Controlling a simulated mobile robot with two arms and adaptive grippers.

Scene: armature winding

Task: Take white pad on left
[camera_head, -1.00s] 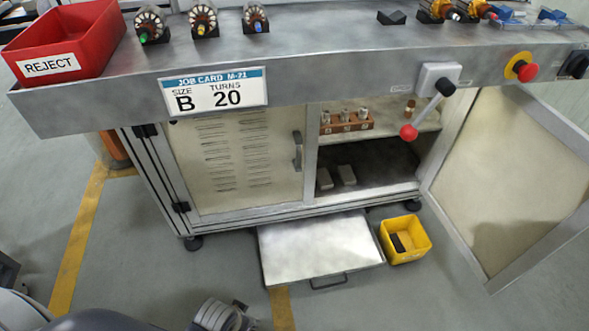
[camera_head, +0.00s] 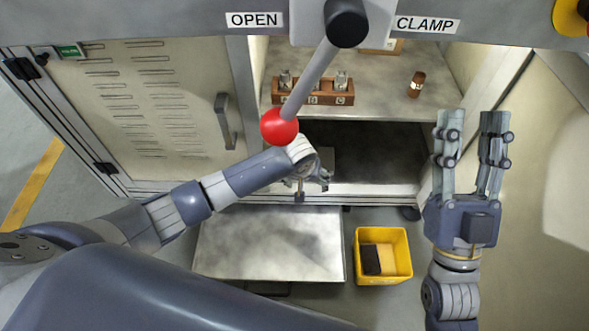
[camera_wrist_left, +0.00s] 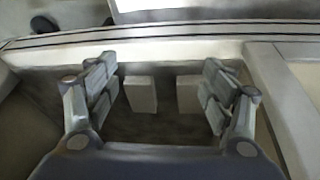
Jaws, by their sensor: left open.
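Two pale, whitish pads stand side by side on the dark cabinet floor in the left wrist view: one pad (camera_wrist_left: 140,94) nearer the left finger and another pad (camera_wrist_left: 188,94) nearer the right finger. My left gripper (camera_wrist_left: 163,98) is open, its fingers on either side of the pair, with no clear contact. In the head view my left gripper (camera_head: 318,180) reaches into the lower compartment and mostly hides the pads; a greyish patch behind it may be one. My right gripper (camera_head: 468,135) is open and empty, fingers pointing up, at the right.
A lever with a red knob (camera_head: 280,127) hangs above my left wrist. A shelf above holds a brown block (camera_head: 312,94) with metal pieces. A pulled-out tray (camera_head: 270,245) and yellow bin (camera_head: 403,235) sit low in front. The open door (camera_head: 510,230) stands at right.

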